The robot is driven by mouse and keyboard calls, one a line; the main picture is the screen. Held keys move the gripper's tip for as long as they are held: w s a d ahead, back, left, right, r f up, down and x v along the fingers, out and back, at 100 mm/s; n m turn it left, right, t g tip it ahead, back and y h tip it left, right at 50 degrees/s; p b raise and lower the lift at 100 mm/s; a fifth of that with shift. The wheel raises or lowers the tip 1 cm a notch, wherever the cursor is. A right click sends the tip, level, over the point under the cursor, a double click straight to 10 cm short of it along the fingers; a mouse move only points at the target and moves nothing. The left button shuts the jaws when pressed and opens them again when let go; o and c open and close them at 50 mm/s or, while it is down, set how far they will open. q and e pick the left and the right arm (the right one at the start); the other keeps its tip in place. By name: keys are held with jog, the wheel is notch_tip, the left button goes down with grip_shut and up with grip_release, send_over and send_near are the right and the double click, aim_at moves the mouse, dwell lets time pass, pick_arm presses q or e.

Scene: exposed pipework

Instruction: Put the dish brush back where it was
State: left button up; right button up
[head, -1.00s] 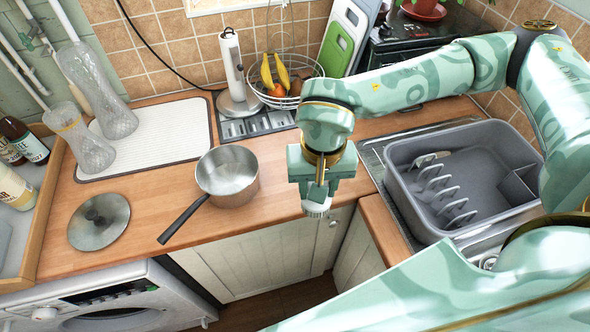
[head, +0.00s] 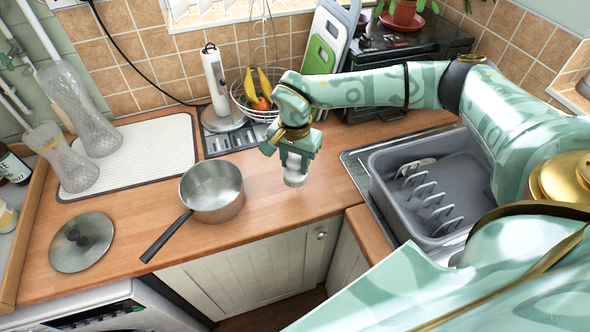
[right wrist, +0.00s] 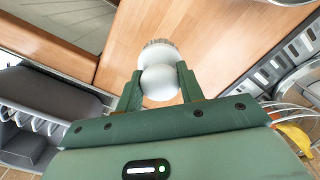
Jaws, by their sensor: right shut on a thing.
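The dish brush (head: 295,180) is a small white round-headed brush with short bristles. My right gripper (head: 296,163) is shut on it and holds it with the bristles downward, above the wooden worktop near its front edge. In the right wrist view the white brush (right wrist: 161,62) sits between the two green fingers (right wrist: 159,84), with bristles at its far end. I cannot tell the exact height of the brush above the wood. My left gripper is not in view.
A saucepan (head: 212,188) stands left of the brush, and a lid (head: 80,243) lies farther left. A grey dish rack (head: 385,202) is right of the gripper. The fruit basket (head: 238,98) and paper towel holder (head: 217,85) stand behind. Bare worktop (head: 255,215) lies between pan and rack.

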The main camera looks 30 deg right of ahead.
aim_at(296, 170)
jog(key=shift+w+d+f, duration=0.25)
jog(key=shift+w+f, duration=0.1)
jog(key=shift+f, duration=0.2)
jog(key=shift+w+d+f, duration=0.25)
jog(key=shift+w+f, duration=0.05)
jog(key=shift+f, duration=1.75)
jog(key=o, duration=0.9)
jog(key=shift+f+b, duration=0.15)
jog(key=shift+b, duration=0.15)
notch_tip(296, 170, up, 12)
jog(key=shift+r+p, duration=0.2)
jog(key=shift+p, duration=0.5)
